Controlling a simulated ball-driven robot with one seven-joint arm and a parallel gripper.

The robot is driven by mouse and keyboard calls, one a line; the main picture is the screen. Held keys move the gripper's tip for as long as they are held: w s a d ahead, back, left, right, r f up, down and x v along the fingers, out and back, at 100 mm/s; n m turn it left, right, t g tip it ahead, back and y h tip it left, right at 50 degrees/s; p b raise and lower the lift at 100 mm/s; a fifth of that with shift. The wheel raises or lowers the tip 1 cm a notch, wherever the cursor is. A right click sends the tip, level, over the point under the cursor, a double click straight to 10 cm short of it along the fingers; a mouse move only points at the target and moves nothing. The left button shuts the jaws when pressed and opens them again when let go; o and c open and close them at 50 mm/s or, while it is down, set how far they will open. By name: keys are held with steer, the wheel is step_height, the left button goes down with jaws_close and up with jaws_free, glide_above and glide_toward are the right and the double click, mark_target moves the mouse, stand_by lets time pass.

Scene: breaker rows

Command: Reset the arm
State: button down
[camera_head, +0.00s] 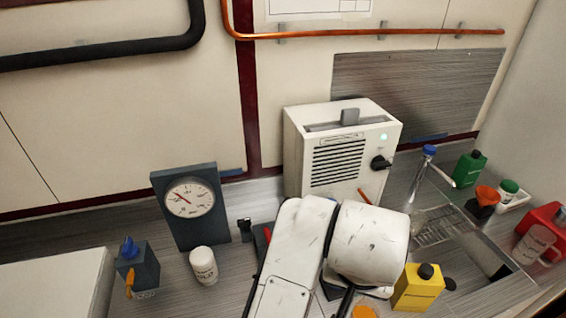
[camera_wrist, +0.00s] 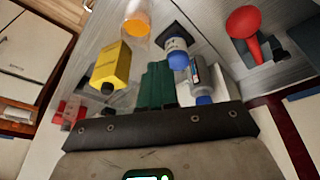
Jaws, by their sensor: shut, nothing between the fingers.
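My arm, white and scuffed, reaches up from the bottom middle of the head view, bent in front of the bench. Its links hide my gripper there. In the wrist view my gripper (camera_wrist: 157,68) shows as two dark green fingers side by side beyond a dark bar. They are closed together with nothing between them.
A white vented box (camera_head: 341,150) stands at the back, with a dial gauge (camera_head: 190,199) and white cup (camera_head: 204,265) to its left. A sink area (camera_head: 470,250), green bottle (camera_head: 469,168) and red container (camera_head: 543,222) are at right. Copper and black pipes run along the wall.

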steer(key=w+d+f+t+h+b, duration=0.1)
steer(key=w+d+f+t+h, duration=0.1)
steer(key=d, duration=1.2)
steer(key=s+d+f+n+b, duration=0.2)
steer(key=s+d+f, duration=0.2)
steer(key=d+f, duration=0.2)
steer(key=s+a+f+g+y, duration=0.1)
steer(key=s+a+f+g, duration=0.1)
steer(key=s+f, duration=0.6)
steer(key=s+a+f+n+g+y+b, duration=0.1)
steer(key=s+a+f+g+y, duration=0.1)
steer(key=s+f, duration=0.6)
steer(key=s, duration=0.3)
steer(key=shift+s+a+f, duration=0.25)
steer(key=shift+s+f, duration=0.1)
steer(key=shift+f, duration=0.05)
